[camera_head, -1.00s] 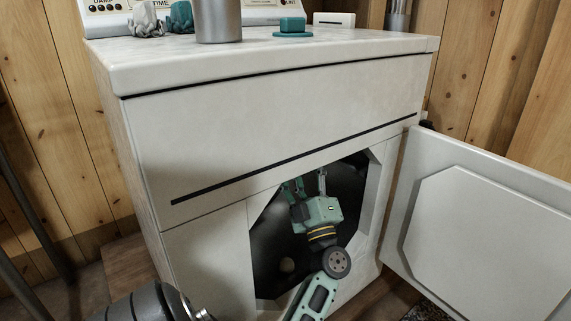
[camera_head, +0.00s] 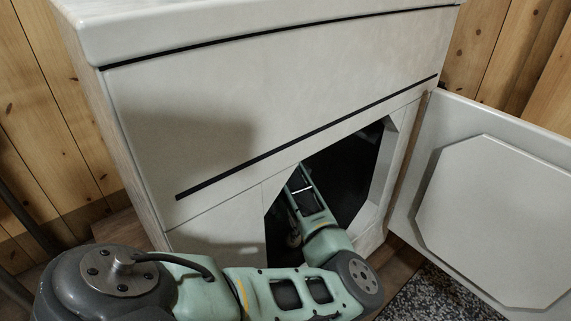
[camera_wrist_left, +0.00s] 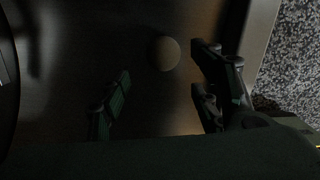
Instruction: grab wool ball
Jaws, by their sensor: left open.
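The wool ball (camera_wrist_left: 163,53) is a small, dull brownish round thing in the left wrist view, lying on the dark drum floor. My left gripper (camera_wrist_left: 158,88) is open, with its fingers spread to either side and the ball just beyond the gap between the tips. Nothing is between the fingers. In the head view my left arm reaches into the dark opening of the white machine (camera_head: 230,110), and its gripper is hidden inside. A small pale patch beside the arm there may be the ball, but I cannot tell. My right gripper is not in view.
The machine's white door (camera_head: 500,205) stands open to the right of the opening. The opening's angled frame closely borders my arm. A speckled grey rug (camera_head: 435,295) lies on the floor below the door. Wood-planked walls stand behind.

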